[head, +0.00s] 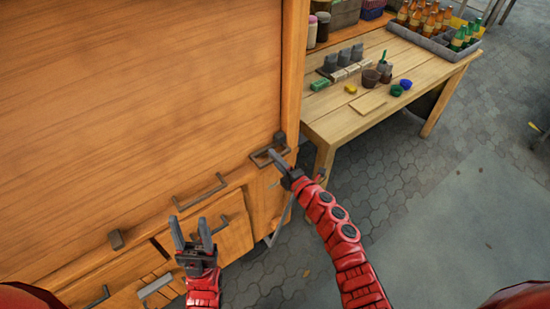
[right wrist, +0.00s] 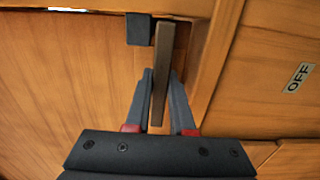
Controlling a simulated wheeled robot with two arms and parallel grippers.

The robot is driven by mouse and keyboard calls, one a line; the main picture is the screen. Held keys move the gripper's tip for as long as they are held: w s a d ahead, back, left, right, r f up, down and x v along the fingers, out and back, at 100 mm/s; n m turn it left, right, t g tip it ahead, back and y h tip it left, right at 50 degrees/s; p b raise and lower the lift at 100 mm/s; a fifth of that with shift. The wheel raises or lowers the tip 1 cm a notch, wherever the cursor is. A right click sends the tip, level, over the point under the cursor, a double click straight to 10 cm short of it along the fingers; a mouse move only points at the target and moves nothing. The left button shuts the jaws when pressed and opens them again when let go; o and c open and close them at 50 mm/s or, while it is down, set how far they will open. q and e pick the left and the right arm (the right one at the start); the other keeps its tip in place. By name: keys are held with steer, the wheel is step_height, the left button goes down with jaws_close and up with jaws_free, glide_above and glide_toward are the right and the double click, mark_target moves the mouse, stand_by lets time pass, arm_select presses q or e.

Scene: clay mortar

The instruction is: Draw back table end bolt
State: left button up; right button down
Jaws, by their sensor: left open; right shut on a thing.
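The bolt (head: 262,156) at the table end of the wooden cabinet (head: 150,90) has a dark metal bar and sits near the cabinet's right corner. My right gripper (head: 277,160) is at this bolt. In the right wrist view its fingers (right wrist: 161,85) lie on both sides of a brownish upright bar (right wrist: 162,60), shut on it. A dark square block (right wrist: 139,29) is beside the bar's top. My left gripper (head: 190,228) is open and empty, fingers up, in front of the cabinet's lower front.
The wooden table (head: 345,120) at the right bears small pots, blocks and bottles. Handles (head: 201,192) and a dark block (head: 115,240) stick out of the cabinet front. An OFF label (right wrist: 299,77) shows in the right wrist view. The paved floor at right is open.

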mark_target(263, 168)
stand_by(0.7)
steer(key=s+a, duration=0.1)
steer(key=a, duration=0.1)
steer(key=s+a, duration=0.2)
steer(key=shift+a, duration=0.1)
steer(key=shift+f, duration=0.1)
steer(key=c, duration=0.8)
jaws_free()
steer(key=shift+s, duration=0.1)
steer(key=shift+o, duration=0.2)
